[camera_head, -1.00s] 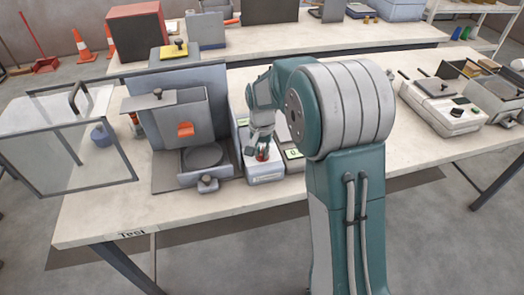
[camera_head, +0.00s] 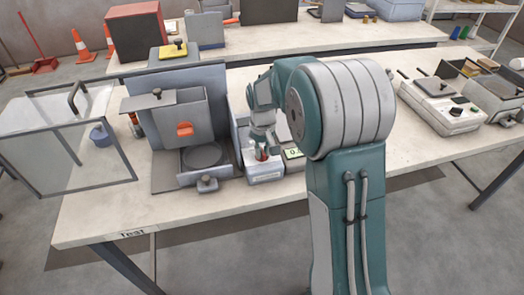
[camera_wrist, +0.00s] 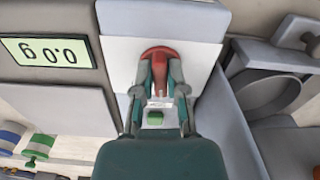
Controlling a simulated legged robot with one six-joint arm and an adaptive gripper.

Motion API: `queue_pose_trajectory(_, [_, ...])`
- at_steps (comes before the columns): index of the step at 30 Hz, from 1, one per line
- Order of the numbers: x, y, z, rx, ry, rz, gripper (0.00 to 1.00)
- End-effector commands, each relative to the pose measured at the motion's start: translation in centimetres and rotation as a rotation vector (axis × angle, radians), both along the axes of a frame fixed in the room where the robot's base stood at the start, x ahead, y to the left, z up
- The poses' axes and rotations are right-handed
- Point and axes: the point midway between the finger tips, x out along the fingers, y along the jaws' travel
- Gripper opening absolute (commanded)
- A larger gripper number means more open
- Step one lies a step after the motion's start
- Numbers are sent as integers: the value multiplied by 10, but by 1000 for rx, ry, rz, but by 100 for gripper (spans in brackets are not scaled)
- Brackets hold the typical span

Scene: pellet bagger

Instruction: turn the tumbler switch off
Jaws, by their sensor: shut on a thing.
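The tumbler switch has a red lever (camera_wrist: 158,52) on a white panel, at the top middle of the wrist view. My gripper (camera_wrist: 160,76) is shut on this lever, with one finger on each side. In the head view my gripper (camera_head: 262,147) reaches down to the front of a small grey unit (camera_head: 265,172). A bit of the red lever (camera_head: 261,155) shows between its fingers there. A small green light or button (camera_wrist: 155,118) sits on the panel below the lever. The fingers hide part of the lever, and I cannot tell which position it is in.
A green display (camera_wrist: 48,52) reading 0.0 with a unit stands beside the switch. A clear guard box (camera_head: 62,165) stands farther left. The table front (camera_head: 200,207) is bare.

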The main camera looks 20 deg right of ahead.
Motion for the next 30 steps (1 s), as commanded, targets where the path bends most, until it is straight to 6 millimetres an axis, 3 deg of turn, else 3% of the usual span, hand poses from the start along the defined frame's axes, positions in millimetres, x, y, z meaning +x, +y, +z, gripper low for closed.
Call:
queue_pose_trajectory(15, [3,-1,0,0,-8,343,0])
queue_pose_trajectory(30, [3,-1,0,0,-9,408,0])
